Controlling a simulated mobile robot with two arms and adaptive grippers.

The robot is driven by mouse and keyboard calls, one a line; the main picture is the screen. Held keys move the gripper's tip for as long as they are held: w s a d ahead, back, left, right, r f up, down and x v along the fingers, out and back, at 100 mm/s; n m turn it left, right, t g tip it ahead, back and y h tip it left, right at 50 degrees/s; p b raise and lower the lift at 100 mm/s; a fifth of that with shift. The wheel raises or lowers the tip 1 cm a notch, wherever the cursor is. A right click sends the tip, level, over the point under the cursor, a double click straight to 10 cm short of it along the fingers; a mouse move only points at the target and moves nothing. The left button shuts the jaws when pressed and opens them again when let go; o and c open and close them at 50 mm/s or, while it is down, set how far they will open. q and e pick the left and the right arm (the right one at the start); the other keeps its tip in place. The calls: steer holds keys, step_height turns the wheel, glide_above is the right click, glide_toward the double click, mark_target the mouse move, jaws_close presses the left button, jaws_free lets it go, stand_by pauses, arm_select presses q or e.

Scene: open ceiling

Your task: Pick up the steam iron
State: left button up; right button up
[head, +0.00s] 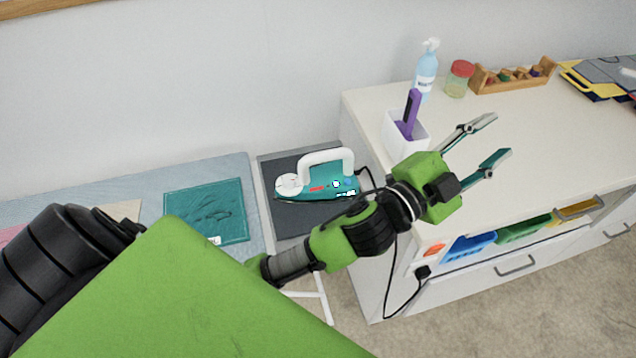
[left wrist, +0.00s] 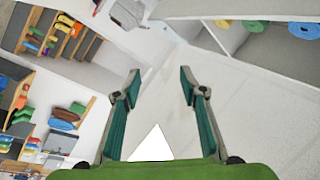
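The steam iron (head: 318,182) is teal with a white handle. In the head view it rests on the dark grey pad (head: 292,220) at the end of the ironing board, left of the white cabinet, with a dark cord by its right end. My left gripper (head: 502,137) is open and empty over the cabinet's counter, to the right of the iron and apart from it. The left wrist view shows its two teal-padded fingers (left wrist: 158,85) spread with nothing between them; the iron is not seen there. My right gripper is not in view.
On the counter (head: 560,130) stand a white holder (head: 405,138) with a purple item, a spray bottle (head: 426,72), a red-lidded jar (head: 459,79) and a wooden rack (head: 513,77). A folded teal cloth (head: 205,211) lies on the ironing board (head: 150,180). A black cord (head: 396,280) hangs at the cabinet's side.

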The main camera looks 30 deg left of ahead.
arm_select(q)
steer(key=s+d+r+m+g+h, duration=0.35)
steer(key=d+m+g+h, duration=0.25)
steer(key=d+m, duration=0.3)
steer(key=s+d+r+m+g+h, duration=0.3)
steer(key=s+d+m+g+h, duration=0.15)
steer(key=d+m+h, duration=0.4)
steer(key=m+g+y, duration=1)
steer(key=m+y, duration=0.3)
steer(key=y, duration=1.4)
glide_toward(321, 153)
steer(key=shift+n, duration=0.25)
steer(key=x, duration=0.6)
steer(key=shift+d+f, duration=0.1)
steer(key=shift+d, duration=0.15)
steer(key=shift+a+p+x, duration=0.1)
steer(key=shift+p+x, duration=0.1)
steer(key=shift+x, duration=1.25)
steer(key=shift+a+p+x, duration=0.15)
steer(key=shift+p+x, duration=0.05)
steer(key=shift+x, duration=1.25)
steer(key=shift+s+d, duration=0.1)
jaws_close()
steer(key=shift+r, duration=0.25)
